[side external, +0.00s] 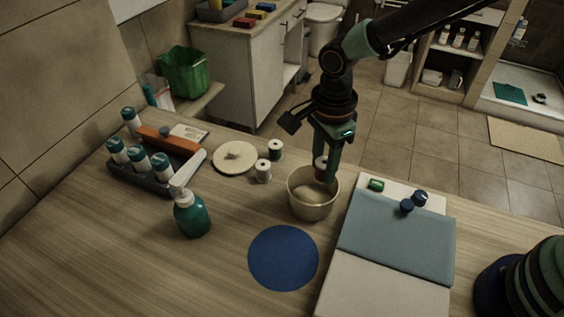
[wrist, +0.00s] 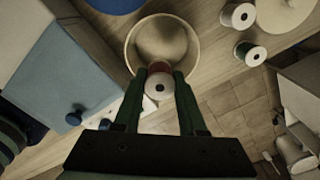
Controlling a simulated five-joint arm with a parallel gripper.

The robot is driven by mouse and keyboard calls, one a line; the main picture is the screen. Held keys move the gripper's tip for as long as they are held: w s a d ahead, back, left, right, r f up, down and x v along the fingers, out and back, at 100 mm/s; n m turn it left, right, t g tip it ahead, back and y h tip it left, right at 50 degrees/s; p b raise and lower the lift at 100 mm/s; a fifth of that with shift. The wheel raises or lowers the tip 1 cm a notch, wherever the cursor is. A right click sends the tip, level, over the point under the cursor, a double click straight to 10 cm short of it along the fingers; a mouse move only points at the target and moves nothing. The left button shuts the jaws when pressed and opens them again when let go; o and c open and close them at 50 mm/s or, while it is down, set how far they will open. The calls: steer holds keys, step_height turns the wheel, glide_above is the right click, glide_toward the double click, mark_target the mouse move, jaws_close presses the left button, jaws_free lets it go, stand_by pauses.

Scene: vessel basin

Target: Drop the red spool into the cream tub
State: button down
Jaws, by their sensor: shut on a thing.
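The red spool (wrist: 159,85) is held between the two fingers of my gripper (wrist: 157,76). Its white end faces the wrist camera and a strip of red shows past it. The cream tub (side external: 312,211) stands upright on the wooden table; it also shows in the wrist view (wrist: 160,38). In the side view my gripper (side external: 328,163) points down over the back right part of the tub's rim, with the spool (side external: 320,164) at about rim height. Whether the spool touches the rim I cannot tell. The tub's inside looks empty where I see it.
Two other spools, one whitish (side external: 262,171) and one green (side external: 275,150), stand left of the tub near a round cream lid (side external: 235,157). A blue disc (side external: 283,258) lies in front. A grey-blue board (side external: 398,238) with small blue knobs is to the right. A teal pump bottle (side external: 191,216) stands left.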

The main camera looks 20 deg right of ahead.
mark_target(324, 162)
steer(key=shift+f, duration=1.2)
steer(key=shift+c, duration=2)
jaws_free()
steer(key=shift+r, duration=0.15)
step_height(324, 162, up, 12)
steer(key=shift+f, duration=0.1)
